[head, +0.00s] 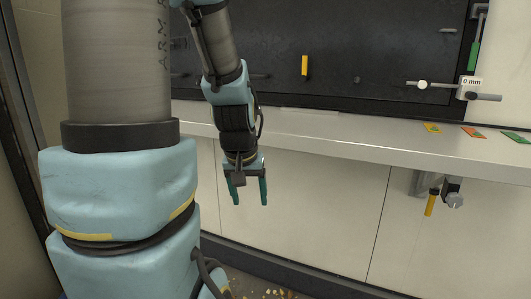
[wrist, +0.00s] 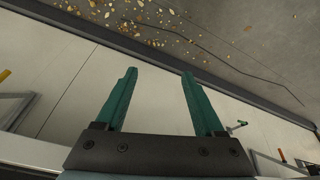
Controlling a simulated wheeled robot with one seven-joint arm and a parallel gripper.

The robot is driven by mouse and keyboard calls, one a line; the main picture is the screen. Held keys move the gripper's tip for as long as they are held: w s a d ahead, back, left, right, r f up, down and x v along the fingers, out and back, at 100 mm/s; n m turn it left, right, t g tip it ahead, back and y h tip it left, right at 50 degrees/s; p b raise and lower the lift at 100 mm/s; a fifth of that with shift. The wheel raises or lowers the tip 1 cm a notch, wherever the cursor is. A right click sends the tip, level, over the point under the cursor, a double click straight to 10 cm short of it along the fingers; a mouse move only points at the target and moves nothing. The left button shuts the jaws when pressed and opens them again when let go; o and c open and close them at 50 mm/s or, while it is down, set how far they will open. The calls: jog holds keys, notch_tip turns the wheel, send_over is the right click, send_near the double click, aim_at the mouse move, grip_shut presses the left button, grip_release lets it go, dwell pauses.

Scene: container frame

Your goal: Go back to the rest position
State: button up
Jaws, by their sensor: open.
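My gripper (head: 248,190) hangs pointing down in front of the pale cabinet panels, below the edge of the counter. Its two green fingers are apart with nothing between them. In the wrist view the open fingers (wrist: 160,100) point toward the floor, and the gap between them shows only pale panel and floor. My arm's thick lower links fill the left of the head view and hide what lies behind them.
A pale counter (head: 360,145) runs across, with colored cards (head: 474,132) at its right. Above it stands a dark panel (head: 380,50) with a yellow handle (head: 305,66). Another yellow handle (head: 431,203) sticks out under the counter. Debris (wrist: 150,22) litters the floor.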

jog(key=s+a+f+g+b, duration=0.1)
jog(key=s+a+f+b, duration=0.1)
jog(key=s+f+b, duration=0.3)
notch_tip(320, 180, down, 6)
jog(key=b, duration=0.3)
jog(key=shift+s+a+r+g+y, duration=0.25)
jog(key=shift+a+g+y, duration=0.05)
jog(key=shift+a+g, duration=0.1)
dwell(1.3)
